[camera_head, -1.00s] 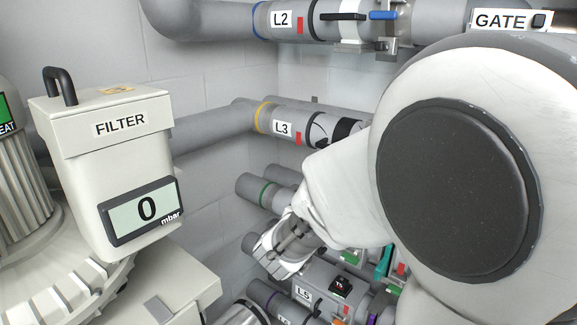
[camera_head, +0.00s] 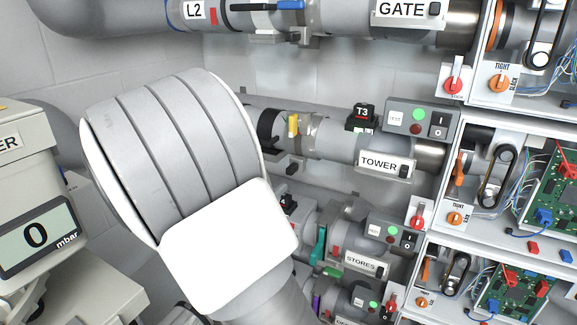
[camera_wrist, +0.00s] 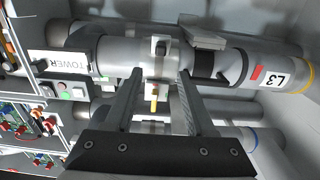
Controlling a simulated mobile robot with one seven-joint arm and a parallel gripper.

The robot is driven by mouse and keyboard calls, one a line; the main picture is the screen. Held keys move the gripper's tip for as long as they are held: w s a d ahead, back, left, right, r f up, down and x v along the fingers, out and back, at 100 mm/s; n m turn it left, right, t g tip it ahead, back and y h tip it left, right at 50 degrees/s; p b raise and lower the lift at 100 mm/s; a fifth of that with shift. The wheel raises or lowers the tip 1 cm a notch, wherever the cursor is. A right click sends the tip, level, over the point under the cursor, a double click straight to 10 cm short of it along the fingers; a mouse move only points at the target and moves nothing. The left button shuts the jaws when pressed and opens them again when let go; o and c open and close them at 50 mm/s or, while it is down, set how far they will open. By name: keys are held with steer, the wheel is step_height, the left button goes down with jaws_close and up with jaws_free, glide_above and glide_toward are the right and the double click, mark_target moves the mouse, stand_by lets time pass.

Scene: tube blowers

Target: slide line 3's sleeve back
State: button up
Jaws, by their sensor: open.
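Line 3's grey pipe carries the L3 label (camera_wrist: 274,79) in the wrist view, with a black band (camera_wrist: 204,64) beside it. The sleeve's exact ends are hard to tell. A yellow lever (camera_head: 293,125) and a metal clamp (camera_head: 313,134) show on this line in the head view; the yellow lever (camera_wrist: 154,103) also shows between my fingers in the wrist view. My gripper (camera_wrist: 158,73) is open, with its fingertips at the near side of the pipe, one on each side of the clamp. Contact cannot be told. My arm hides the gripper and L3 label in the head view.
The TOWER label (camera_head: 384,165) and T3 block (camera_head: 361,117) sit along line 3. The L2 pipe (camera_head: 345,14) runs above, the STORES line (camera_head: 360,264) below. Open electronics boxes (camera_head: 520,190) stand at right, the filter display (camera_head: 37,235) at left.

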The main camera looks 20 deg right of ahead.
mark_target(288, 169)
steer(key=p+x, duration=0.1)
steer(key=x, duration=1)
jaws_close()
stand_by(1.1)
